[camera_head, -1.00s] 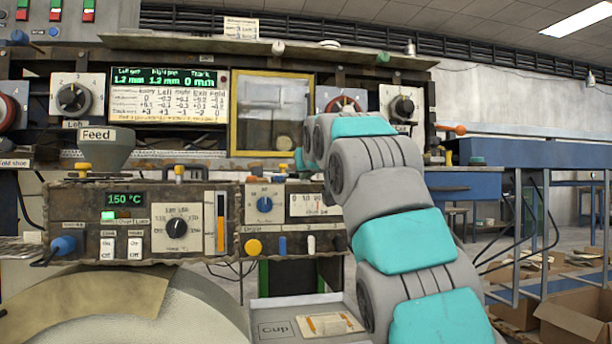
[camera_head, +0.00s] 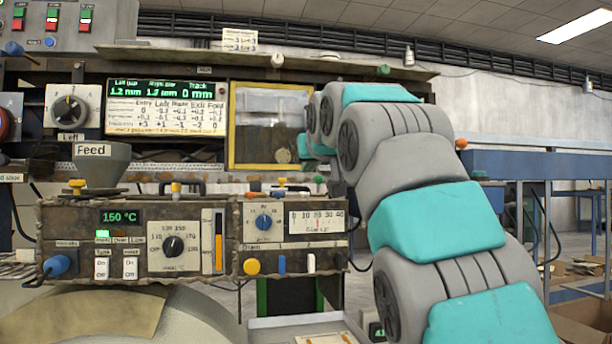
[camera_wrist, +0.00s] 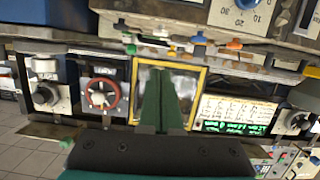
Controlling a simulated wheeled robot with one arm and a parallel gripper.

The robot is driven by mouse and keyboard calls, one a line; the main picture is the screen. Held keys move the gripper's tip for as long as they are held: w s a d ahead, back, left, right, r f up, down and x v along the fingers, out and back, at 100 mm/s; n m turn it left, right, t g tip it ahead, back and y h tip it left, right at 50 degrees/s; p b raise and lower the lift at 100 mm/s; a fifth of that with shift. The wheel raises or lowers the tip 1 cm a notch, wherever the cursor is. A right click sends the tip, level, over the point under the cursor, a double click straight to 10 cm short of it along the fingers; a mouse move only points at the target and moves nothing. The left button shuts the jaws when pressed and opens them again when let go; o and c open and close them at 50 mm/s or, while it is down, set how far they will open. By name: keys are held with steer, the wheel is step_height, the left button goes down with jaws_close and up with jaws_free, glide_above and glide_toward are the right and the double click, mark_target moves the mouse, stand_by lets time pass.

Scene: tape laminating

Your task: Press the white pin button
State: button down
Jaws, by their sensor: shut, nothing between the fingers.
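In the head view a small white pin (camera_head: 311,263) stands upright on the front of the lower right control box (camera_head: 340,225), below the gauge. A blue pin (camera_head: 282,264) and a yellow round knob (camera_head: 252,266) sit to its left. My gripper shows in the wrist view as two green fingers (camera_wrist: 164,100), shut together and empty, in front of the yellow-framed window. In the head view the gripper end (camera_head: 308,148) is above the control box, apart from and higher than the white pin. I cannot make out this pin in the wrist view.
Several coloured pins and a handle stand on top of the control boxes. A left control box (camera_head: 70,225) reads 150 °C. A Feed funnel (camera_head: 95,170) stands behind it. A yellow-framed window (camera_head: 232,125) is behind my gripper. A pale tray (camera_head: 262,325) lies below the white pin.

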steer(key=shift+v, duration=2.75)
